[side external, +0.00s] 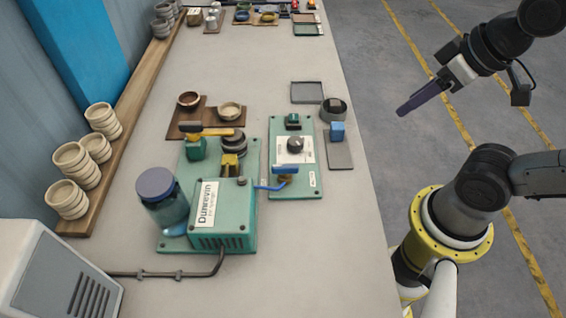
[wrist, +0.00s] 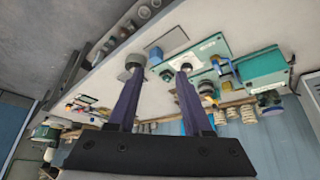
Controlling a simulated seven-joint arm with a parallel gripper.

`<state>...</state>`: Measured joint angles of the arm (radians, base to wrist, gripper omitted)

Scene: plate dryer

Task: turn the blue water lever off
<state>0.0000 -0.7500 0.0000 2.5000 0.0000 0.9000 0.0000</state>
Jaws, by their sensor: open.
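The blue water lever (side external: 285,169) lies across a brass-coloured valve at the near end of a green plate (side external: 309,185) on the bench. A thin blue pipe (side external: 268,187) runs from the valve toward the green machine (side external: 222,218). My gripper (side external: 403,111) is in the air right of the bench, well apart from the lever. In the wrist view my gripper (wrist: 160,68) shows two dark purple fingers spread apart with nothing between them.
A dark knob (side external: 296,145) is on the same plate. To its right are a grey pad (side external: 341,157) with a blue block (side external: 337,130) and a dark round bowl (side external: 334,109). A glass jar (side external: 165,205) stands left of the machine. The bench's right front is clear.

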